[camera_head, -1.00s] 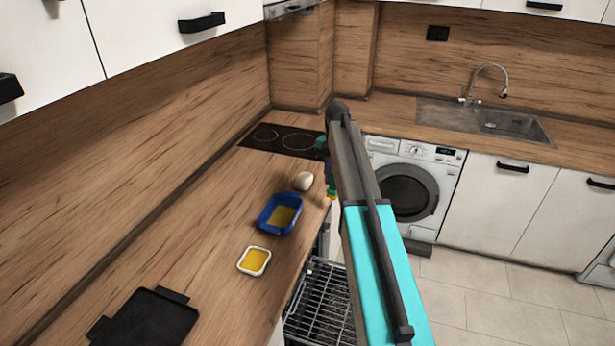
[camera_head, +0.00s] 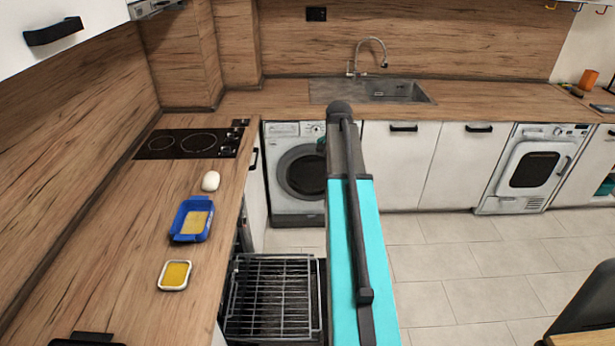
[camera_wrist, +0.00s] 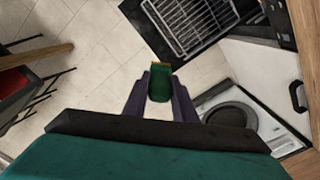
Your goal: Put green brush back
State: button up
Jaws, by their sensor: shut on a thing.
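My gripper (camera_wrist: 160,100) shows in the wrist view with its two dark fingers shut on a green brush (camera_wrist: 160,77). The brush has a thin yellowish edge at its far end and is held above the tiled floor. In the head view my own arm hides the gripper and nearly all of the brush.
The left counter holds a white rounded object (camera_head: 210,181), a blue tray (camera_head: 177,222) and a small yellow-filled dish (camera_head: 174,275). An orange cup (camera_head: 588,79) stands far right, near coloured hooks (camera_head: 575,9). The floor ahead is clear.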

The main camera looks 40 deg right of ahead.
jog(key=s+d+m, duration=0.2)
jog(key=s+d, duration=0.2)
jog(key=s, duration=0.7)
jog(key=s+d+m, duration=0.3)
jog(key=s+d, duration=0.1)
jog(key=s, duration=0.8)
jog(key=shift+s, duration=0.15)
jog(key=shift+f, duration=0.1)
